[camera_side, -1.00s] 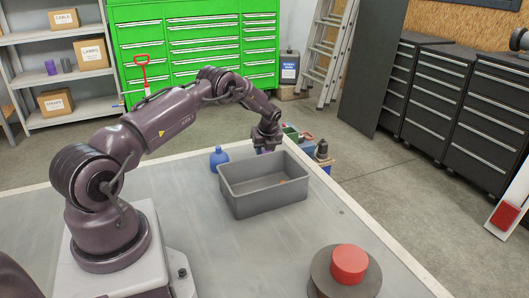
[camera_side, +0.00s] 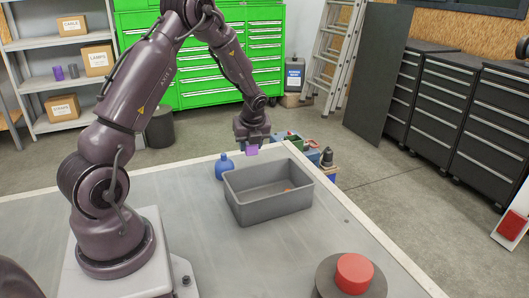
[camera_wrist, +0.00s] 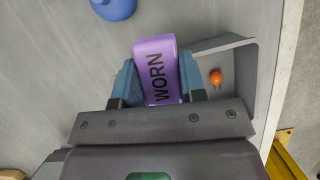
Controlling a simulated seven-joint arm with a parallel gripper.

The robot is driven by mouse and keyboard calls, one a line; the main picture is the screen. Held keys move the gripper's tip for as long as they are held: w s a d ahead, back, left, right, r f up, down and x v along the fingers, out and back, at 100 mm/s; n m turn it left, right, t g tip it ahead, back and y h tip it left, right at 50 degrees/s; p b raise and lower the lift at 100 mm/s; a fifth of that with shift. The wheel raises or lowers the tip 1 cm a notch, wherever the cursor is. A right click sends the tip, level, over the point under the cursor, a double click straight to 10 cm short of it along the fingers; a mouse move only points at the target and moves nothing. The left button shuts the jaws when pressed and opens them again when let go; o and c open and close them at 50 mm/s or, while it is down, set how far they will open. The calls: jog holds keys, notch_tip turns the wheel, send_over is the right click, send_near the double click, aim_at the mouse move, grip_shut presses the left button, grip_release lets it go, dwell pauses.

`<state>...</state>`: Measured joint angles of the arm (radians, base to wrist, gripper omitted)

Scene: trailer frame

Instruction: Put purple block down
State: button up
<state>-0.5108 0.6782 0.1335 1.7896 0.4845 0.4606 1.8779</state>
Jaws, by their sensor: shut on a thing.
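In the side view the block (camera_side: 251,149) hangs under my gripper (camera_side: 252,146), above the far left part of the grey bin (camera_side: 270,207). It appears raised above the bin's rim. The bin also shows in the wrist view (camera_wrist: 252,62), partly hidden by the block and gripper. A small orange thing (camera_wrist: 216,78) lies inside the bin.
A blue bottle (camera_side: 224,167) stands on the table (camera_side: 190,240) just left of the bin. A red cylinder on a dark round base (camera_side: 354,273) is at the front right. Several small items (camera_side: 310,150) stand beyond the table's far edge.

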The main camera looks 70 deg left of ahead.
jog(key=w+d+r+m+t+h, duration=0.1)
jog(key=d+m, duration=0.4)
jog(key=d, duration=0.4)
jog(key=w+d+r+m+t+h, duration=0.15)
jog(key=d+m, duration=0.25)
jog(key=d, duration=0.5)
jog(key=s+d+f+m+t+h, duration=0.1)
jog(key=s+d+f+m+h, duration=0.1)
jog(key=s+d+m, duration=0.65)
send_over(327, 234)
jog(key=s, duration=0.1)
jog(key=shift+n, duration=0.45)
jog(key=f, duration=1)
jog(key=shift+s, duration=0.2)
jog(key=shift+w+f+t, duration=0.1)
jog(key=shift+f+t, duration=0.15)
jog(key=shift+f, duration=1.25)
jog(key=shift+f, duration=0.15)
jog(key=o, duration=0.9)
